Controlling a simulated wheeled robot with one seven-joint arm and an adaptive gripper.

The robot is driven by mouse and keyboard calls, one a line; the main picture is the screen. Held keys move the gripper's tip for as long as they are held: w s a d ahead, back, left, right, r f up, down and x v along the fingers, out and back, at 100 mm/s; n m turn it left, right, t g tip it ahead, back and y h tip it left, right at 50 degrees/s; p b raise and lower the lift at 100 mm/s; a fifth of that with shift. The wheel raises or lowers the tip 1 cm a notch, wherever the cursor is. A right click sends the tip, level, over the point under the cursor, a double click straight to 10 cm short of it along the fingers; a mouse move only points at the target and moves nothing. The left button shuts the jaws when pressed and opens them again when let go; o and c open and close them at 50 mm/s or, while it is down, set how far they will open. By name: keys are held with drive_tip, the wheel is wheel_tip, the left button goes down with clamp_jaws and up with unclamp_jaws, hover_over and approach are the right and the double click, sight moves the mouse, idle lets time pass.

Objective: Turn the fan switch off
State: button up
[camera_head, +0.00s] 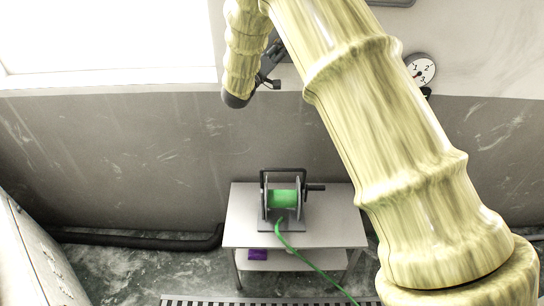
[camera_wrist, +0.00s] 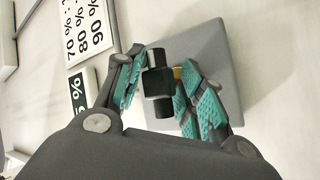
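A black switch handle (camera_wrist: 158,85) stands out from a grey box (camera_wrist: 240,60) on the wall in the wrist view. A bit of yellow shows behind it. My gripper (camera_wrist: 160,68) has its two teal-padded fingers on either side of the handle. The right pads lie close against it, and a small gap seems to show at the left; contact is not clear. In the head view my gripper (camera_head: 265,80) is small and dark, at the wall beside the window, and my arm hides much of that area. No fan is visible.
Signs with percentages (camera_wrist: 88,28) and a smaller one (camera_wrist: 78,92) are left of the box. A round gauge (camera_head: 420,69) is on the wall. Below stands a white table (camera_head: 240,225) with a green hose reel (camera_head: 283,199). A dark pipe (camera_head: 140,241) runs along the wall's foot.

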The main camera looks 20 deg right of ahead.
drive_tip(key=m+g+y+p, duration=0.1)
drive_tip(key=m, duration=0.1)
drive_tip(key=m+g+p, duration=0.1)
drive_tip(key=m, duration=0.1)
drive_tip(key=shift+r+m+g+y+p, duration=0.1)
drive_tip(key=shift+m+g+y+p, duration=0.2)
drive_tip(key=shift+y+p, duration=0.1)
drive_tip(key=shift+s+a+f, duration=0.15)
drive_tip(key=shift+a+f, duration=0.05)
drive_tip(key=shift+f, duration=0.05)
drive_tip(key=b+v, duration=0.5)
drive_tip(key=v, duration=0.6)
drive_tip(key=s+d+f+n+y+b, duration=0.1)
drive_tip(key=s+f+n+y+b, duration=0.1)
drive_tip(key=f, duration=1.5)
drive_tip(key=s+d+f+n+t+y+b, duration=0.1)
drive_tip(key=s+f+y+b, duration=0.3)
drive_tip(key=f, duration=1.4)
drive_tip(key=shift+s+d+n+t+y, duration=0.3)
drive_tip(key=shift+s+d+n+y, duration=0.25)
drive_tip(key=shift+n+y, duration=0.3)
